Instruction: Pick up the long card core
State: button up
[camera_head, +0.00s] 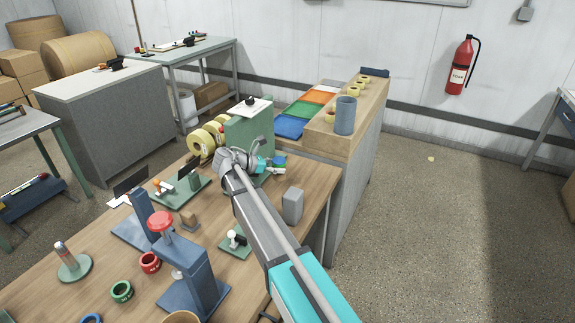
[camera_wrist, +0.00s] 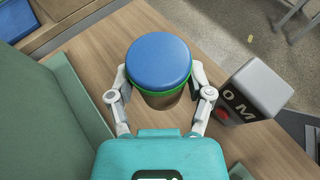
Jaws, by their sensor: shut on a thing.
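My gripper (camera_head: 262,165) is at the far end of the wooden bench, beside a green upright block (camera_head: 248,133). In the wrist view my gripper (camera_wrist: 160,85) has one finger on each side of a round upright can-like thing with a blue top (camera_wrist: 159,52), a green band and a brownish lower body. It is shut on this thing; the lower part is partly hidden. The blue and green also show in the head view (camera_head: 279,161). I cannot tell any thing for sure as the long card core; a tan round rim (camera_head: 181,317) is cut off at the bottom edge.
A grey box (camera_head: 292,205) stands right of my gripper, and close by in the wrist view (camera_wrist: 254,88). Yellow tape rolls (camera_head: 203,140) stand left of the green block. A blue-grey cylinder (camera_head: 345,115) stands on the wooden shelf behind. A red-topped press (camera_head: 187,265) stands nearer.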

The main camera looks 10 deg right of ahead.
jog(key=p+v, duration=0.2)
jog(key=v, duration=0.5)
jog(key=shift+w+a+r, duration=0.15)
jog(key=shift+w+a, duration=0.15)
jog(key=shift+a, duration=0.05)
